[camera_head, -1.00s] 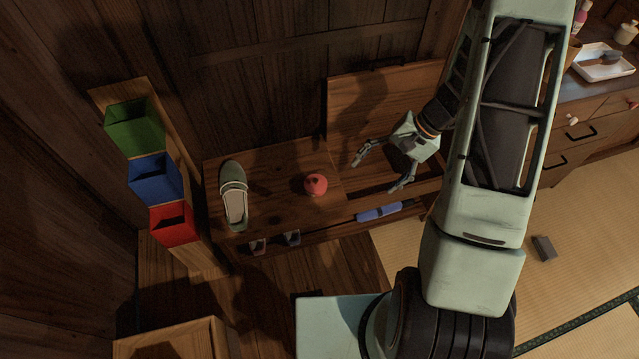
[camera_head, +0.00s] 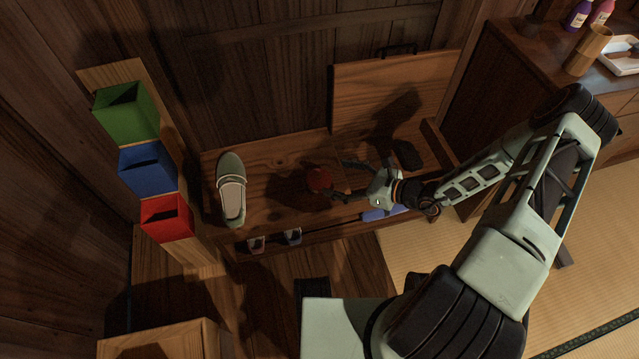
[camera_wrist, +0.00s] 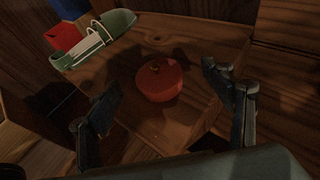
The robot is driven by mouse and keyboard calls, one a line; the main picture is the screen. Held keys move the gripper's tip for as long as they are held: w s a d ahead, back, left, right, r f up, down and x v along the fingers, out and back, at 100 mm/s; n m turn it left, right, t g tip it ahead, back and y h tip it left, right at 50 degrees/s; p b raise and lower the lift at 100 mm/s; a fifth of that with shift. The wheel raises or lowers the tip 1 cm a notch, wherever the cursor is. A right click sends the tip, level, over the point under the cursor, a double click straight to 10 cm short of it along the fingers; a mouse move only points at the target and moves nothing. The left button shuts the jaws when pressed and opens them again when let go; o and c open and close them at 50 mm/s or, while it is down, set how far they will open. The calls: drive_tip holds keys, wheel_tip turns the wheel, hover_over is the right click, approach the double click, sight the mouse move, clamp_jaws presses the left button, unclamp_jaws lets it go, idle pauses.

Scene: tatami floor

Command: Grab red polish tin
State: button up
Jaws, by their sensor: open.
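The red polish tin (camera_head: 319,180) is small and round with a knob on top. It stands on the wooden bench top, right of the green shoe, in my gripper's shadow. In the wrist view the tin (camera_wrist: 159,80) lies ahead of and between my open fingers. My gripper (camera_head: 341,180) is just right of the tin in the head view, its fingers pointing left towards it. The wrist view shows both fingers of my gripper (camera_wrist: 168,112) spread wide with nothing between their tips. I cannot tell exactly how far the tips are from the tin.
A green shoe (camera_head: 231,190) lies on the bench top left of the tin. Green (camera_head: 126,113), blue (camera_head: 149,169) and red (camera_head: 168,218) bins stand farther left. A blue object (camera_head: 384,213) lies below my gripper. A raised wooden panel (camera_head: 365,95) stands behind.

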sight(320, 178)
drive_tip(key=shift+x, duration=0.95)
drive_tip(key=a+f+b, duration=0.1)
drive_tip(key=w+a+f+b, duration=0.1)
drive_tip(key=a, duration=0.1)
drive_tip(key=shift+a+f, duration=0.25)
drive_tip(key=shift+w+a+f, duration=0.1)
drive_tip(key=shift+w+a, duration=0.15)
drive_tip(key=shift+a, duration=0.2)
drive_tip(key=shift+c, duration=0.5)
drive_tip(key=c, duration=1.2)
drive_tip(key=shift+o, duration=0.2)
